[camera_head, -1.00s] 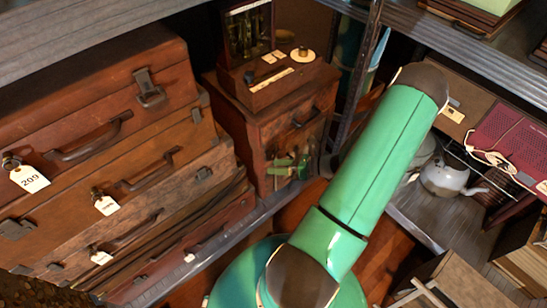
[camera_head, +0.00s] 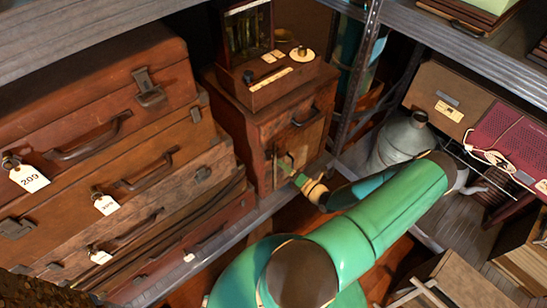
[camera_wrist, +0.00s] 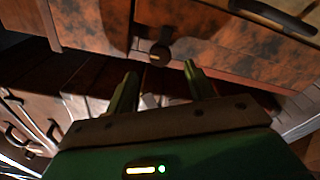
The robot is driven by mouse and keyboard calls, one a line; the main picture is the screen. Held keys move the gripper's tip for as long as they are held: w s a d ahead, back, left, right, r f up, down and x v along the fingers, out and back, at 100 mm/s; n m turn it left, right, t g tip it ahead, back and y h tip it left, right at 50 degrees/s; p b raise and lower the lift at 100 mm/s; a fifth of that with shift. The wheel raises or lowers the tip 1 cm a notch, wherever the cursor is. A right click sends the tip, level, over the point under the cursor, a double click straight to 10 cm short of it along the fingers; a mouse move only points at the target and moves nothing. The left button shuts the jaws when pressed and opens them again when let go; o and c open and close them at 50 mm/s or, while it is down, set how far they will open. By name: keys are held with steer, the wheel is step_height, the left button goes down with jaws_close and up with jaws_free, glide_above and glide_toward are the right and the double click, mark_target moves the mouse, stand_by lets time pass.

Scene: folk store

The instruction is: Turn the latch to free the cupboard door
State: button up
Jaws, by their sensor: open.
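The wooden cupboard (camera_head: 250,120) stands at the centre of the head view, with a drawer above a small door (camera_head: 290,158). In the wrist view, a dark knob-like piece, which seems to be the latch (camera_wrist: 160,52), sits on the reddish-brown wood front. My gripper (camera_wrist: 160,70) is open, its two fingers apart with the latch showing between and just beyond their tips. I cannot tell whether they touch it. In the head view my gripper (camera_head: 284,164) is at the door front, small and partly merged with it.
Stacked suitcases (camera_head: 120,150) with tags fill the left. A drawer handle (camera_wrist: 275,18) shows at upper right in the wrist view. A metal shelf post (camera_head: 358,75) and a grey metal can (camera_head: 402,145) stand to the right. A box with instruments (camera_head: 268,85) tops the cupboard.

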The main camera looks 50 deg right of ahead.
mark_target(273, 156)
steer(key=w, duration=0.6)
steer(key=shift+w+d, duration=0.15)
steer(key=shift+w, duration=0.25)
steer(key=shift+c, duration=0.4)
steer(key=c, duration=0.9)
